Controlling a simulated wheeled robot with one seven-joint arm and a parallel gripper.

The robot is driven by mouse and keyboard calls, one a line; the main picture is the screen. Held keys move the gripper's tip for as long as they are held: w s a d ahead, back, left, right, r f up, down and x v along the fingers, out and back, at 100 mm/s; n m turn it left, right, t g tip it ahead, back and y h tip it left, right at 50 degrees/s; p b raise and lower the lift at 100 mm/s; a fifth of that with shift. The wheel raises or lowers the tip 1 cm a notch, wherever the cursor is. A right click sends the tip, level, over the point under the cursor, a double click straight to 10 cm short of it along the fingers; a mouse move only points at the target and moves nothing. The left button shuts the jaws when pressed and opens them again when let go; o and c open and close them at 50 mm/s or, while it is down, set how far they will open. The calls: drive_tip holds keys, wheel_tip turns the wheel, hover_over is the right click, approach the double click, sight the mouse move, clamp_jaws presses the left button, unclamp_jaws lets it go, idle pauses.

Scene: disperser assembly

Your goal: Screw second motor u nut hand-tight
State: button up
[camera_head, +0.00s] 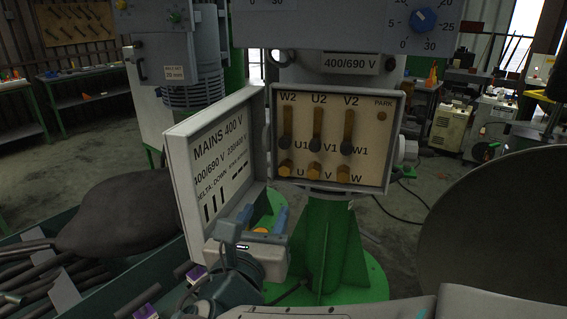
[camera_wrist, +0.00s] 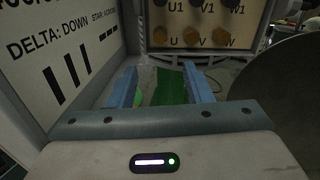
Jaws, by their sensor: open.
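The open terminal box (camera_head: 377,120) shows a cream panel with posts labelled W2, U2, V2 above and U1, V1, W1 in the middle. Brass vertical links join these rows, with dark caps at the lower ends. In the bottom row, brass nuts sit at U (camera_head: 285,170), V (camera_head: 316,171) and W (camera_head: 343,173). The wrist view shows the U nut (camera_wrist: 159,37) at its top. My gripper (camera_head: 264,214) is below and in front of the box, beside its open door. Its blue fingers (camera_wrist: 160,80) are apart, with nothing visible held between them.
The box door (camera_head: 215,150), lettered MAINS 400 V, swings out left, close to my gripper. A green stand (camera_head: 330,240) rises under the box. A large dark disc (camera_head: 495,235) is at right. A green tray (camera_head: 120,262) with dark rods is at lower left.

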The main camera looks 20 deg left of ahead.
sight(284, 172)
drive_tip(key=w, duration=0.4)
drive_tip(key=w+p, duration=0.1)
drive_tip(key=w, duration=0.4)
drive_tip(key=w+p, duration=0.1)
drive_tip(key=w, duration=0.3)
drive_tip(key=shift+w+a, duration=0.3)
drive_tip(key=shift+w, duration=0.05)
drive_tip(key=c, duration=1)
